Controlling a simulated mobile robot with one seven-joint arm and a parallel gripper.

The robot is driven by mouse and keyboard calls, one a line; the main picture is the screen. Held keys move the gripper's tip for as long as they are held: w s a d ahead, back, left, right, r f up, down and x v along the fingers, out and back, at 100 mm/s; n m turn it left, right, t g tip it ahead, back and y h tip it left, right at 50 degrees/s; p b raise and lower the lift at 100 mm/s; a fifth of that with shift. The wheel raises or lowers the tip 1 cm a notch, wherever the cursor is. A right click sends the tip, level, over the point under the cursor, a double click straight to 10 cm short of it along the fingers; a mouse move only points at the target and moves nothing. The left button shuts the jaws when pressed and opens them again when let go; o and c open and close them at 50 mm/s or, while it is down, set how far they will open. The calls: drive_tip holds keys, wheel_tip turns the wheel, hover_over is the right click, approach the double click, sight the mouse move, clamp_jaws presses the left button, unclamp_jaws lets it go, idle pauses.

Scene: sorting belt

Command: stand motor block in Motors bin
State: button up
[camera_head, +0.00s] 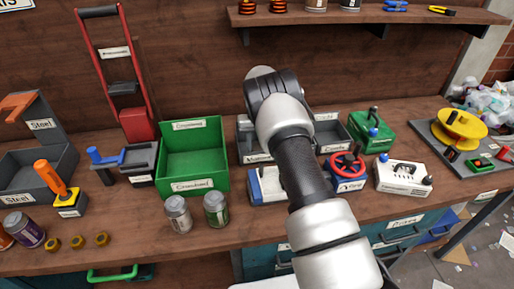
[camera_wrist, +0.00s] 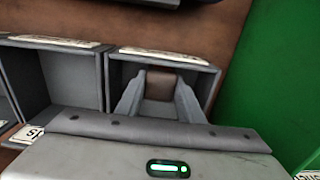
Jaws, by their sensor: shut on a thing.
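My gripper (camera_wrist: 160,103) has its two grey fingers shut on a small brown block, which I take to be the motor block (camera_wrist: 160,84). The block is at or over the opening of a grey bin compartment (camera_wrist: 207,88) in the wrist view. I cannot tell whether it touches the bin floor. A second grey compartment (camera_wrist: 70,82) is to its left. In the head view my arm hides the gripper and block. Grey bins (camera_head: 245,128) show behind my arm, with front labels too small to read surely, so I cannot tell which is Motors.
A tall green bin (camera_head: 194,174) stands close to the grey bins; its wall (camera_wrist: 283,75) shows at right in the wrist view. Two cans (camera_head: 178,214), a red-wheeled item (camera_head: 345,162) and a white box (camera_head: 403,177) stand in front. A shelf (camera_head: 370,16) hangs above.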

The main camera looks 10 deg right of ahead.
drive_tip(key=shift+f, duration=0.15)
drive_tip(key=o, duration=1.3)
